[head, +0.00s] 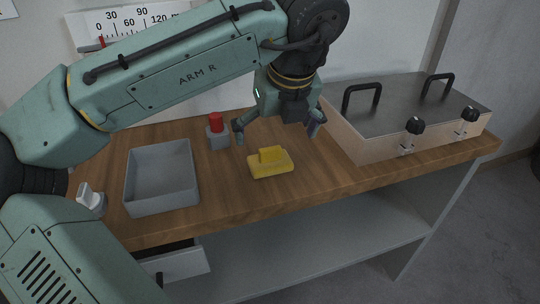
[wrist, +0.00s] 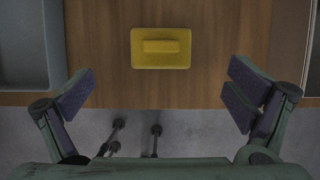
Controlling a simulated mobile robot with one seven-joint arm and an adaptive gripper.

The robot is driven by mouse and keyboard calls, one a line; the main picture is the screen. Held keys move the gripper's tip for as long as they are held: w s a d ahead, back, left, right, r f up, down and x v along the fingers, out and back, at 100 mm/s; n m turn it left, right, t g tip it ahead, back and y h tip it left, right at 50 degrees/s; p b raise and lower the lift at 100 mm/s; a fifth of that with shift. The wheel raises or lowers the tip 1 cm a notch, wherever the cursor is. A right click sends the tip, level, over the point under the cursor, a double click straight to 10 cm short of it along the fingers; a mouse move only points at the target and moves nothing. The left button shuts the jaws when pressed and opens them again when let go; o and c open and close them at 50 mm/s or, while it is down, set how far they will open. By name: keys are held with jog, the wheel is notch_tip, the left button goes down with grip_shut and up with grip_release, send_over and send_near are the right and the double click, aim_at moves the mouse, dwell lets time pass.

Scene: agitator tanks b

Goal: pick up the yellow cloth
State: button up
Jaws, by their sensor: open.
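The yellow cloth (head: 270,164) lies on the wooden worktop as a flat pad with a raised ridge on top. In the wrist view the yellow cloth (wrist: 160,60) is ahead of my fingers, roughly centred between them. My gripper (head: 278,130) is open and empty above the worktop, with its two fingers spread wide. The wrist view also shows my gripper (wrist: 162,98) with both finger pads apart. Nothing touches the cloth.
A grey open tray (head: 162,206) stands left of the cloth. A grey block with a red button (head: 216,124) is behind it. A metal unit with black handles (head: 405,112) stands at the right. A drawer (head: 182,264) hangs open below. Bare worktop surrounds the cloth.

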aim_at(270, 150)
jog(key=shift+x, duration=1.2)
jog(key=x, duration=0.5)
jog(key=shift+w+a+f+p, duration=0.1)
jog(key=shift+w+f+p, duration=0.15)
jog(key=shift+w, duration=0.2)
jog(key=c, duration=1.3)
jog(key=shift+s, duration=0.1)
jog(key=shift+c, duration=0.7)
jog(key=shift+c, duration=0.5)
